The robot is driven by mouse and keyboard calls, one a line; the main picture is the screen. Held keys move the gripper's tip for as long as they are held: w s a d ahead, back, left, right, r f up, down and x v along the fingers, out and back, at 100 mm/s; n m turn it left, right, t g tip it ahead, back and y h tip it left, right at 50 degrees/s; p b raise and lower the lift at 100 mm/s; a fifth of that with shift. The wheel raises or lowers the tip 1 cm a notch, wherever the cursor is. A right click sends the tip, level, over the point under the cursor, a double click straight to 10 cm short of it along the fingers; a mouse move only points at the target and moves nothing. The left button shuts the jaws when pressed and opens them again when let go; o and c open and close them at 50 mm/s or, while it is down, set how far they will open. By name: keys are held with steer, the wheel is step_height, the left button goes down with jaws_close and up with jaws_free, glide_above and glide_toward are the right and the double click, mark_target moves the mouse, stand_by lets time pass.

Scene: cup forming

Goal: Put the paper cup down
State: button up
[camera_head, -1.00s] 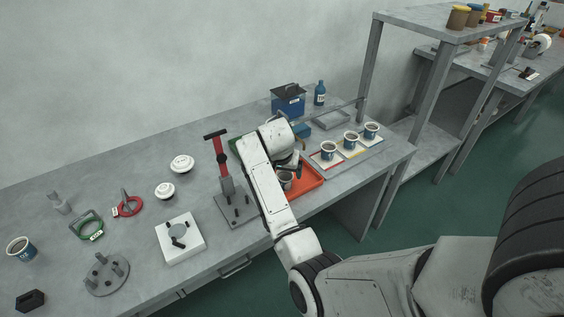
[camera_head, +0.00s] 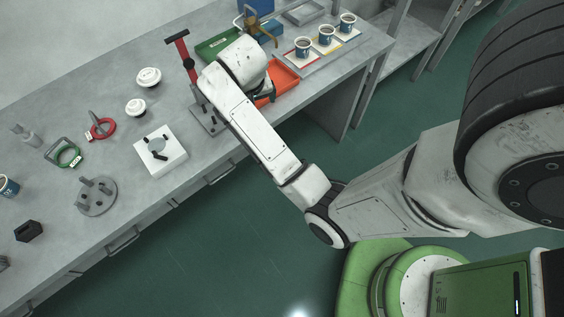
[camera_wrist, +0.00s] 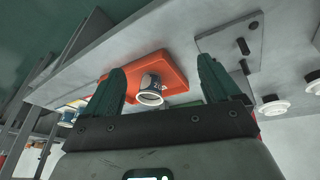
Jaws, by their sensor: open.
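The paper cup (camera_wrist: 151,87), with a white rim and a dark side, rests in the orange tray (camera_wrist: 178,76) in the wrist view. It shows between the two green fingers of my gripper (camera_wrist: 163,68). The fingers are spread wide and apart from the cup, with a gap on each side. In the head view the orange tray (camera_head: 285,76) is partly covered by my arm, and I cannot make out the cup in it.
Three filled cups (camera_head: 325,35) stand on coloured pads right of the tray. A red-handled press (camera_head: 183,60) stands on its plate left of my arm. Two white round parts (camera_head: 142,92) and a white block fixture (camera_head: 160,150) lie farther left.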

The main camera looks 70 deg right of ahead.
steer(key=s+a+f+n+y, duration=0.1)
steer(key=s+a+f+n, duration=0.2)
steer(key=a, duration=0.7)
steer(key=s+a+f+n+y, duration=0.2)
steer(key=s+a+n, duration=0.4)
steer(key=s+a, duration=0.3)
steer(key=s+f, duration=0.1)
steer(key=s, duration=0.1)
steer(key=shift+s+a+f+n+y, duration=0.3)
steer(key=shift+a+f+n, duration=0.05)
steer(key=shift+a+n, duration=0.05)
